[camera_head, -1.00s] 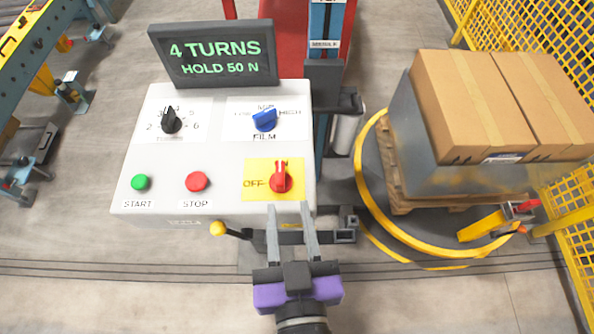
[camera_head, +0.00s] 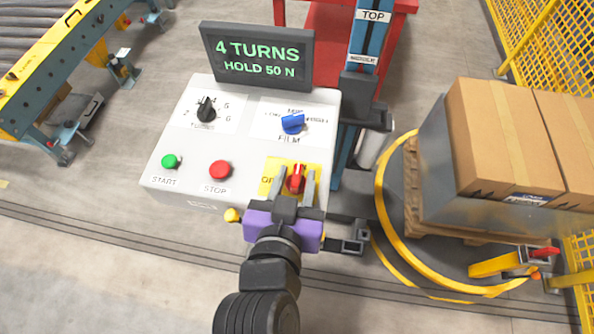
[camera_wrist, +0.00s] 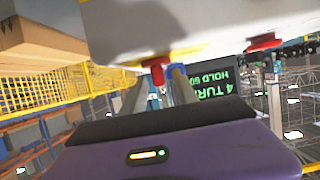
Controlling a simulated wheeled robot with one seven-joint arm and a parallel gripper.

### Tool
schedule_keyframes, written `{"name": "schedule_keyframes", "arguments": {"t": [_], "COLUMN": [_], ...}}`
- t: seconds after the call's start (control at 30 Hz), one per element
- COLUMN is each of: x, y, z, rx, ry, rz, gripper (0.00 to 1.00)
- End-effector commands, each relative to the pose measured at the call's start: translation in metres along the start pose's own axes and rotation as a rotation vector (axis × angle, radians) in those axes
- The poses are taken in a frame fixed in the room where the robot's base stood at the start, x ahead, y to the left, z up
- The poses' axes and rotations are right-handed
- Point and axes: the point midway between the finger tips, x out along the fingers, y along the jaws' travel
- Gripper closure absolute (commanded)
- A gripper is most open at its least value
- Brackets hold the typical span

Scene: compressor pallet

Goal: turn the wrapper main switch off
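The red main switch knob (camera_head: 296,176) sits on a yellow plate (camera_head: 273,164) at the lower right of the white control box (camera_head: 185,130). The knob's handle points up, and the OFF label is to its left, partly covered. My gripper (camera_head: 294,184) is at the plate with its fingers apart, one on each side of the knob. In the wrist view the red knob (camera_wrist: 155,70) shows between the two fingertips (camera_wrist: 157,84), with gaps visible. Contact with the knob cannot be made out.
The green start button (camera_head: 170,161), red stop button (camera_head: 220,169), black turns dial (camera_head: 206,110) and blue film knob (camera_head: 293,123) share the panel. A display (camera_head: 258,58) stands behind it. A yellow-tipped lever (camera_head: 233,215) is below. Wrapped boxes (camera_head: 505,140) stand on the turntable at right.

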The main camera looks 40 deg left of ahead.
Motion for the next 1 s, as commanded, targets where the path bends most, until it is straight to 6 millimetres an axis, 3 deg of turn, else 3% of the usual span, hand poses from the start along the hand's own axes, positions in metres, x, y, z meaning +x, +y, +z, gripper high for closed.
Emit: {"name": "schedule_keyframes", "arguments": {"t": [0.4, 0.6, 1.0], "x": [0.0113, 0.0111, 0.0106], "y": [0.0002, 0.0003, 0.0011], "z": [0.0001, 0.0001, -0.0005], "rx": [0.001, 0.001, -0.007], "ry": [0.000, 0.000, -0.001], "rz": [0.000, 0.000, -0.020], "gripper": [0.65, 1.00, 1.00]}}
